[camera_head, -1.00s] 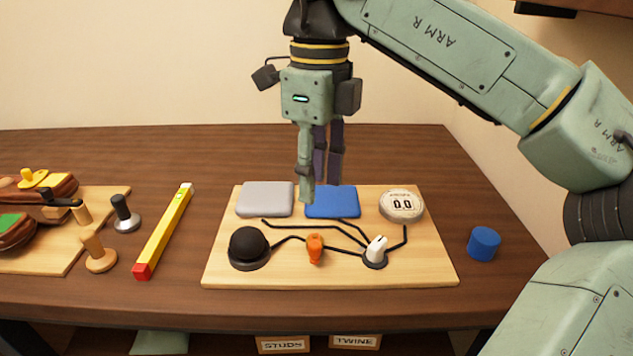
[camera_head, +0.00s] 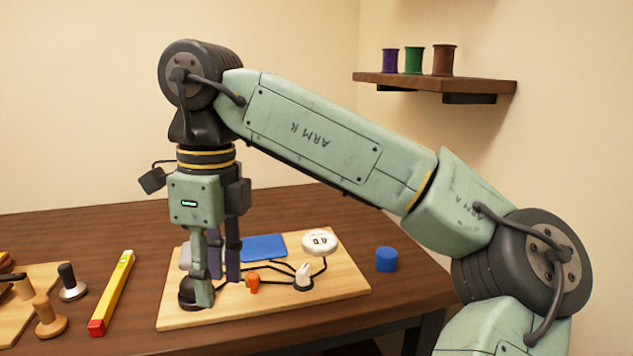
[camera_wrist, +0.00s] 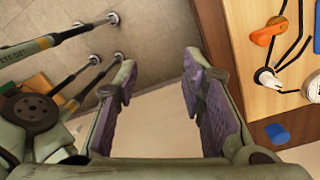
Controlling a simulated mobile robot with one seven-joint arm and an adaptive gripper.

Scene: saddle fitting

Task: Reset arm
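My gripper (camera_head: 218,288) hangs pointing down at the end of my arm, left of centre in the head view. In that view it overlaps the left part of the wooden board (camera_head: 340,287), partly covering the black knob (camera_head: 187,293) and the grey pad (camera_head: 185,257). In the wrist view my gripper (camera_wrist: 158,82) has its two purple-lined fingers wide apart, with nothing between them. Floor shows beyond the fingers there, and the table edge (camera_wrist: 222,50) lies to their right.
The board carries a blue pad (camera_head: 264,247), a round display (camera_head: 320,241), an orange knob (camera_head: 253,282) and a white switch (camera_head: 303,275). A blue cylinder (camera_head: 386,259) stands right of it. A yellow level (camera_head: 112,292) lies left. A shelf (camera_head: 440,85) with spools is at upper right.

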